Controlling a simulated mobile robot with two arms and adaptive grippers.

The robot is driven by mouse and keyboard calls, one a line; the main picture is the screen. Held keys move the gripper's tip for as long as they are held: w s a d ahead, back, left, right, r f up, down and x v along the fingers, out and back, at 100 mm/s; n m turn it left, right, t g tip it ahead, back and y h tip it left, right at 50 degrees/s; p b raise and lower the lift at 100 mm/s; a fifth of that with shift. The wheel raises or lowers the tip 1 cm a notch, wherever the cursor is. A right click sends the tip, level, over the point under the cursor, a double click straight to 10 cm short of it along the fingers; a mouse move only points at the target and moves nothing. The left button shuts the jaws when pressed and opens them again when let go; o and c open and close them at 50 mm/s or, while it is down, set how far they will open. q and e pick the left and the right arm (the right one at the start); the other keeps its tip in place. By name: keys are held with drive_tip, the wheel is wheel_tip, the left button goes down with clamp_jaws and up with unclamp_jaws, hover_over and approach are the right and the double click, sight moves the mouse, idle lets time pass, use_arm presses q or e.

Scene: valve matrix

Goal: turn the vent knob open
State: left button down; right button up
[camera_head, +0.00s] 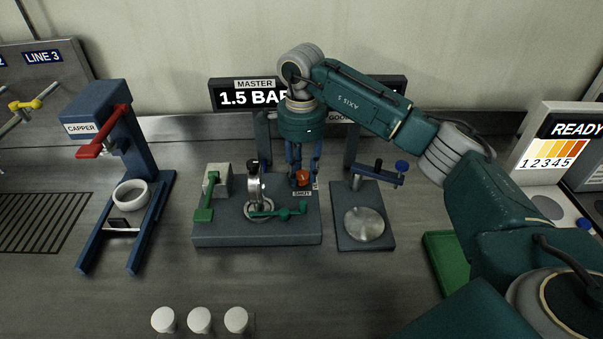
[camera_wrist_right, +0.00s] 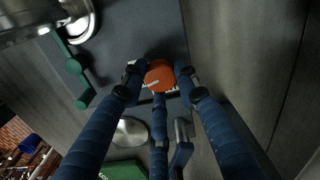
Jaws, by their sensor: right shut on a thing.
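The vent knob (camera_head: 302,178) is a small orange-red round knob on the right part of the grey valve block (camera_head: 257,238). A label reading "SHUT" (camera_head: 302,194) lies just in front of it. My right gripper (camera_head: 302,172) points down over the knob, and its fingers are shut on it. In the right wrist view the orange knob (camera_wrist_right: 160,76) sits between the blue fingertips, with a pale line across its top. The fingers hide part of the label there. My left gripper does not show in either view.
A green lever (camera_head: 278,211) lies across the block's front, and another green handle (camera_head: 205,200) is at its left. A stand with a round metal plate (camera_head: 363,224) and blue-knobbed arm is close on the right. The capper (camera_head: 110,130) stands left. Several white caps (camera_head: 199,320) lie in front.

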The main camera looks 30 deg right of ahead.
sight(301, 175)
drive_tip(key=n+b, duration=0.1)
drive_tip(key=n, duration=0.2)
drive_tip(key=shift+n, duration=0.3)
drive_tip(key=n+b, duration=0.1)
drive_tip(key=n, duration=0.2)
drive_tip(key=shift+n+b, duration=0.3)
drive_tip(key=n, duration=0.3)
drive_tip(key=shift+n+b, duration=0.4)
drive_tip(key=shift+r+n, duration=0.1)
drive_tip(key=shift+n, duration=2)
drive_tip(key=shift+b, duration=0.3)
drive_tip(key=o, duration=1.2)
drive_tip(key=shift+c, duration=0.2)
drive_tip(key=shift+r, duration=0.2)
wheel_tip(301, 175, up, 12)
drive_tip(key=shift+f, duration=0.2)
